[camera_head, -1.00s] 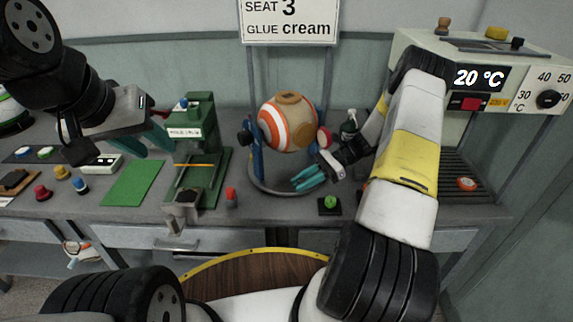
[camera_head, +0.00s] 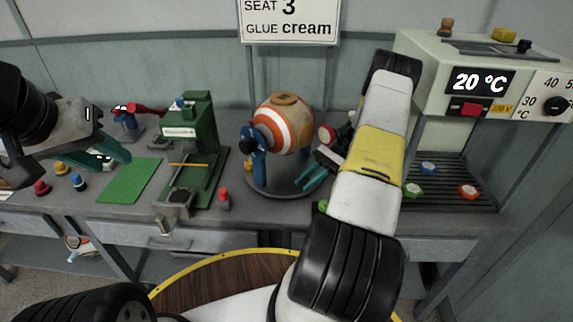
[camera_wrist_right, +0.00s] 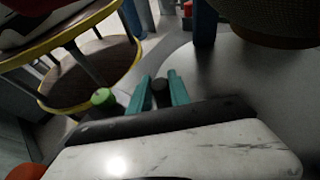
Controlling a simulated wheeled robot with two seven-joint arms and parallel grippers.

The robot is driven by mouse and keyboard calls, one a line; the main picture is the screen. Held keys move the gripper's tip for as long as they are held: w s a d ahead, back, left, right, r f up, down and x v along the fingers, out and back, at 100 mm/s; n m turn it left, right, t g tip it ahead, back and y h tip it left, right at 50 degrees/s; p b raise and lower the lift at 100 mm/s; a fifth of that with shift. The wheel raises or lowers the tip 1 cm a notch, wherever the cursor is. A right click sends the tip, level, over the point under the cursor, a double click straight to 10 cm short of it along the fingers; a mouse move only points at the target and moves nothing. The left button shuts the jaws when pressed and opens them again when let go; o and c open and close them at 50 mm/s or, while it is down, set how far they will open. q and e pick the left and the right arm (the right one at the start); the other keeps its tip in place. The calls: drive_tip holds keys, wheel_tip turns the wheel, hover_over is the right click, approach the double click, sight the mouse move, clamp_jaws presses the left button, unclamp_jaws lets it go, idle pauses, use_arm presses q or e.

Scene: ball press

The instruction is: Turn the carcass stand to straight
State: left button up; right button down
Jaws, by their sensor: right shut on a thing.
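The carcass stand (camera_head: 248,188) is a grey round base with blue posts. It carries an orange and white striped ball (camera_head: 272,133) with a tan top. One blue post (camera_head: 258,165) with a dark blue knob stands at the front left, so the stand looks turned. My right gripper (camera_head: 313,180) is low at the stand's right edge. In the right wrist view its teal fingers (camera_wrist_right: 164,90) are shut on a dark peg (camera_wrist_right: 160,86). My left gripper (camera_head: 106,156) is away at the left, above the green mat; its finger gap is unclear.
A green press (camera_head: 200,130) stands left of the stand, with a red-topped peg (camera_head: 224,197) between them. A green mat (camera_head: 130,180) lies further left. The heater box (camera_head: 480,75) and its slatted rack (camera_head: 455,190) are at the right. My right arm hides part of the bench.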

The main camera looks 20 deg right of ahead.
drive_tip(key=shift+w, duration=0.1)
drive_tip(key=c, duration=1.2)
unclamp_jaws()
drive_tip(key=shift+r, duration=0.3)
wheel_tip(320, 180, up, 3)
drive_tip(key=shift+f, duration=0.15)
drive_tip(key=shift+s+a+r, duration=0.25)
drive_tip(key=shift+s+a, duration=0.1)
drive_tip(key=shift+s, duration=0.25)
drive_tip(key=s+a+r, duration=0.1)
drive_tip(key=s+a, duration=0.6)
drive_tip(key=s, duration=0.5)
drive_tip(key=shift+s+a, duration=0.2)
drive_tip(key=shift+s, duration=0.2)
drive_tip(key=shift+r, duration=0.1)
